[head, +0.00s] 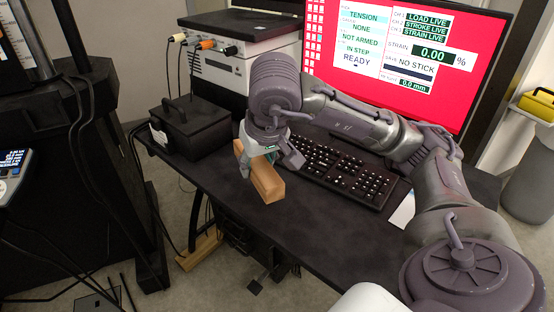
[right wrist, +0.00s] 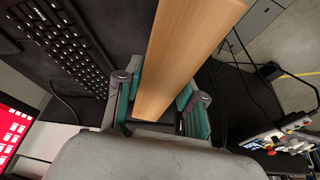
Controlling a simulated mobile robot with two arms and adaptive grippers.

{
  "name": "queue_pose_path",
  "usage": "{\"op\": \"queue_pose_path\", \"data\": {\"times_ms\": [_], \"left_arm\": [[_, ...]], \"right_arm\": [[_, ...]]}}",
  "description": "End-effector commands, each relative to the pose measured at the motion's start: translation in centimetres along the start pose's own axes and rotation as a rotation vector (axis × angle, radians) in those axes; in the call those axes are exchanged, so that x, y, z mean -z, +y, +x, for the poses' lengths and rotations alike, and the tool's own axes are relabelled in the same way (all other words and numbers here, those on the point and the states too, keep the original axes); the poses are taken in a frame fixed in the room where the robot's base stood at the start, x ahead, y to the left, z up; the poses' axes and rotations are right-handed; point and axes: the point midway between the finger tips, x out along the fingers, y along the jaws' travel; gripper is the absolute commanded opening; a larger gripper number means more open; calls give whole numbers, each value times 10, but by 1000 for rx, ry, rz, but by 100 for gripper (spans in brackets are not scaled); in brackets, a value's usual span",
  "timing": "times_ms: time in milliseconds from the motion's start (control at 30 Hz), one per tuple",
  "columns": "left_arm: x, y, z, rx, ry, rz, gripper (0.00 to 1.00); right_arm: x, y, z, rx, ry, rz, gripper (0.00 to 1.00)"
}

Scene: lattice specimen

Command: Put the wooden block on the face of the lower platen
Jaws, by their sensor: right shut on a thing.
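The wooden block (head: 266,184) is a long, light-brown bar over the left part of the black desk in the head view. My right gripper (head: 268,160) is shut on it, with the fingers on its two long sides. In the right wrist view the block (right wrist: 188,50) runs up and away from between the teal-padded fingers (right wrist: 163,103). I cannot tell whether the block touches the desk. I cannot make out the lower platen in either view. My left gripper is not in view.
A black keyboard (head: 340,170) lies right of the block, before a red-screened monitor (head: 400,50). A black box (head: 190,128) sits at the desk's left, near a white instrument (head: 235,70). A dark machine frame (head: 85,180) stands left, across a floor gap.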

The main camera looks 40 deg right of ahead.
Motion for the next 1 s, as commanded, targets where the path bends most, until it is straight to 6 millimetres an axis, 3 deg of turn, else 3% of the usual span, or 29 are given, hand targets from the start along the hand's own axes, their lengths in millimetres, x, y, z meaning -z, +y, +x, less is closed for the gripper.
{"op": "queue_pose_path", "data": {"times_ms": [200, 467, 800, 1000], "left_arm": [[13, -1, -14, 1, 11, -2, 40], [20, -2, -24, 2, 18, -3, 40], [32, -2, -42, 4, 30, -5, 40], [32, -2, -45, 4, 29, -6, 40]], "right_arm": [[28, 27, 47, -3, -4, 6, 1], [49, 44, 77, 0, 0, 2, 1], [35, 46, 114, 0, 0, 0, 1], [35, 45, 115, 0, 2, 0, 1]]}}
